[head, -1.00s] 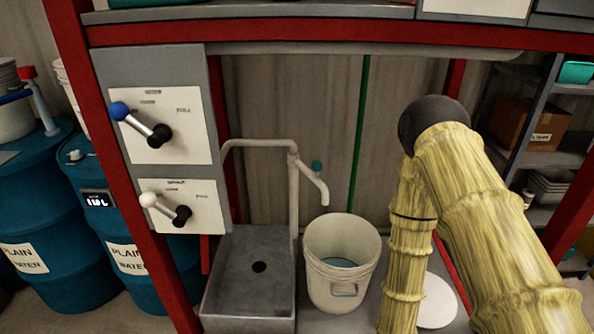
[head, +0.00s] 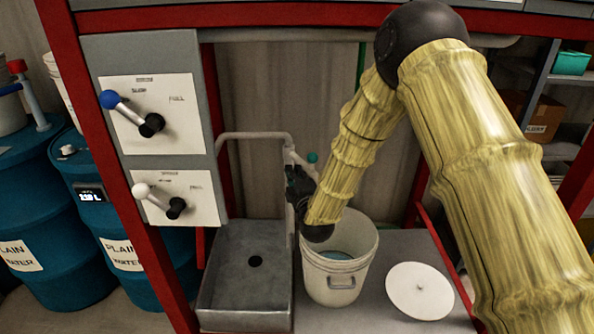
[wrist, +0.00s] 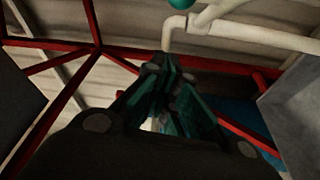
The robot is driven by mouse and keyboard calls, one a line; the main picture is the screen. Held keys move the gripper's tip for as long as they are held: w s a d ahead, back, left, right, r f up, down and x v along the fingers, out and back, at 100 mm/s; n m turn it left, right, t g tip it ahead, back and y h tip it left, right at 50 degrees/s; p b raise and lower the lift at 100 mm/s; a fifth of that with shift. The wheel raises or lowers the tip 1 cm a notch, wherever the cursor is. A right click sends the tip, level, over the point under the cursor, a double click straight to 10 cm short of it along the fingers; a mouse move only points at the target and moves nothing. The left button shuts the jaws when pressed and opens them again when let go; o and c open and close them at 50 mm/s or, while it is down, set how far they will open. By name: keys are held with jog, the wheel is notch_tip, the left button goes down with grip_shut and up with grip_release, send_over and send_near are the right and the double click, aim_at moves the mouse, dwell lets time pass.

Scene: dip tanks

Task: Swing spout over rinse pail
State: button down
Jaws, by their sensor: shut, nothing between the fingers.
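The pale spout (head: 298,158) has a teal knob (head: 312,157) and stands behind the sink and the rinse pail. My gripper (head: 296,182) is at the spout, above the pail's left rim, and hides most of the spout's lower end. In the wrist view the spout (wrist: 178,28) bends down close to the tips of my gripper (wrist: 170,62); I cannot tell whether they touch. The fingers are shut with nothing between them. The white rinse pail (head: 338,285) stands upright right of the sink, with bluish liquid inside. My arm covers part of its back rim.
A grey sink (head: 218,285) with a dark drain is left of the pail. A white disc (head: 420,292) lies on the bench at right. A panel (head: 160,115) with blue and white levers stands at left. Red frame posts (head: 120,200) bound the bay.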

jog(key=f+p+x, duration=0.1)
jog(key=p+x, duration=0.2)
jog(key=x, duration=0.6)
jog(key=shift+s+d+p, duration=0.15)
jog(key=shift+d+p, duration=0.35)
jog(key=shift+d, duration=0.5)
jog(key=shift+s+d+p, duration=0.2)
jog(key=shift+d+p, duration=0.25)
jog(key=shift+d, duration=0.6)
jog(key=shift+d, duration=0.1)
